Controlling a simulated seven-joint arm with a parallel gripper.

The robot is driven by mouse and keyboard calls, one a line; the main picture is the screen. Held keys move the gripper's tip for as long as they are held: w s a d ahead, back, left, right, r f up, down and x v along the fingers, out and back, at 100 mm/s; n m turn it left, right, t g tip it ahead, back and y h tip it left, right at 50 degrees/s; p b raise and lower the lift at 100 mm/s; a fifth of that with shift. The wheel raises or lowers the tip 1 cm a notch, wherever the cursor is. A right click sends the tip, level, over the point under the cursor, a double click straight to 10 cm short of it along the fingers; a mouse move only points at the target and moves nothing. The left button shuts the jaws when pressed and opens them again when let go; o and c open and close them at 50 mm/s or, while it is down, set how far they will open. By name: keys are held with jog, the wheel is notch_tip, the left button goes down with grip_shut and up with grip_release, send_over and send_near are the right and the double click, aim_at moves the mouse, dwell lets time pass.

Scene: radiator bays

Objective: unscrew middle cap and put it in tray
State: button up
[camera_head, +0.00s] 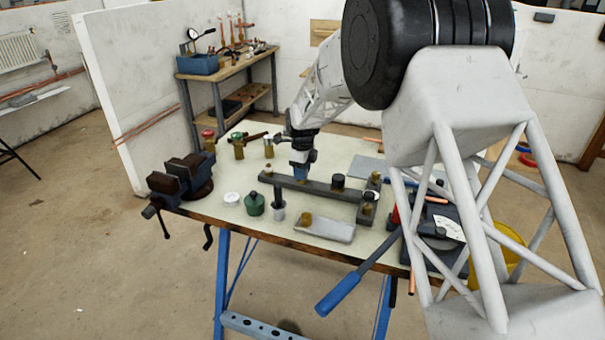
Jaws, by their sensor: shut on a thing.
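A dark grey bar (318,188) lies across the workbench, with small fittings along its top. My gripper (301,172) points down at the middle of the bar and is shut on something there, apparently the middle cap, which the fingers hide. A black cap (338,181) stands on the bar to the right of my gripper.
A vise (182,178) sits at the bench's left corner. A white lid (231,198), a green bottle (254,203) and a grey container (278,211) stand left of the tray. A blue-handled lever tool (340,292) juts over the front edge. Several brass fittings stand behind.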

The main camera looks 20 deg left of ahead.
jog(key=n, duration=0.3)
jog(key=shift+n, duration=0.4)
jog(key=n, duration=0.3)
jog(key=shift+n, duration=0.3)
jog(key=n, duration=0.3)
jog(key=shift+n, duration=0.4)
jog(key=n, duration=0.3)
jog(key=shift+n, duration=0.3)
jog(key=n, duration=1.1)
jog(key=shift+r, duration=0.1)
jog(key=o, duration=0.9)
